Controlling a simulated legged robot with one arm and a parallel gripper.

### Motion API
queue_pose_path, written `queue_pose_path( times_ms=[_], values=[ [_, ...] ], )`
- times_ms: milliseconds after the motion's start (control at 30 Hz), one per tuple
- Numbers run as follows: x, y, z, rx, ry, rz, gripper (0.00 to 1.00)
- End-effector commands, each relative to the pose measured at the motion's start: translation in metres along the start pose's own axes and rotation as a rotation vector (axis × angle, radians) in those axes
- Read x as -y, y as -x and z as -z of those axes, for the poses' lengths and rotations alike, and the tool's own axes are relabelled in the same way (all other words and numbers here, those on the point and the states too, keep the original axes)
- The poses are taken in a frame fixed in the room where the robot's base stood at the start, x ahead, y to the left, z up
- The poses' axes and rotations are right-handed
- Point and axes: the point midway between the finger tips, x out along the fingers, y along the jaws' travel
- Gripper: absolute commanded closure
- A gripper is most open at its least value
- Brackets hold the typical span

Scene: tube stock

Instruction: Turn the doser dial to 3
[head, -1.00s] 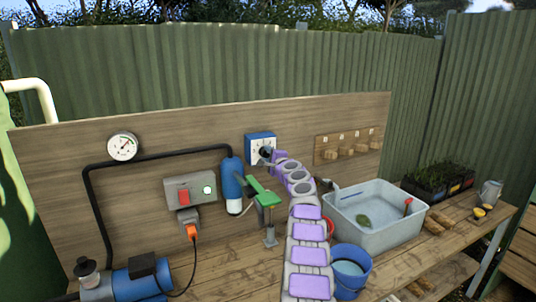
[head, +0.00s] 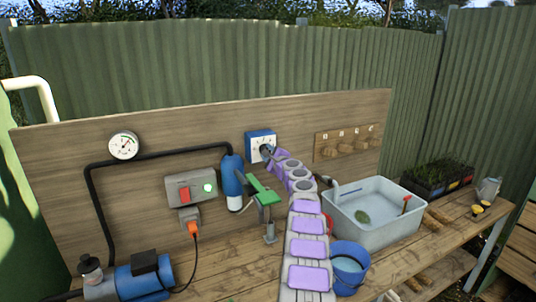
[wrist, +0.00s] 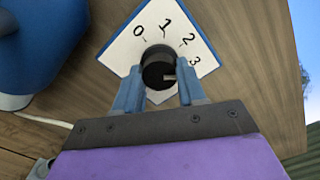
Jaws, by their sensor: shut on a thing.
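The doser dial (wrist: 139,46) is a white square face in a blue housing on the wooden panel, marked 0, 1, 2 and 3. Its black knob (wrist: 155,60) has a light mark on its right side, roughly on the side of the 3; exact alignment is hard to tell. My gripper (wrist: 158,74) is shut on the knob, with a blue-grey finger on each side. In the head view the dial (head: 254,139) shows at the panel's middle, with my gripper (head: 268,152) at its face, partly covering the knob.
A blue bottle (head: 231,178) and a green bracket (head: 263,190) stand close left of my arm. A grey basin (head: 375,231) and a blue bucket (head: 350,280) stand to its right. Wooden pegs (head: 346,146) sit right of the dial.

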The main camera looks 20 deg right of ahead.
Motion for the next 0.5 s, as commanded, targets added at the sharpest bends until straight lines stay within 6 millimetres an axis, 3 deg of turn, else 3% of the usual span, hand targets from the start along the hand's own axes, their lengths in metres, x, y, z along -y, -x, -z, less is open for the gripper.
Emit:
queue_pose_path(
  times_ms=[167,200,433,500],
  values=[
    [-0.0023,-0.0001,0.0022,-0.003,0.0,-0.003,0.91],
    [-0.0023,-0.0001,0.0022,-0.003,0.001,-0.003,0.57],
    [-0.0009,0.0006,0.0009,-0.001,0.001,-0.002,0.35],
    [-0.0002,0.001,0.0004,-0.001,0.002,-0.001,0.34]
  ],
)
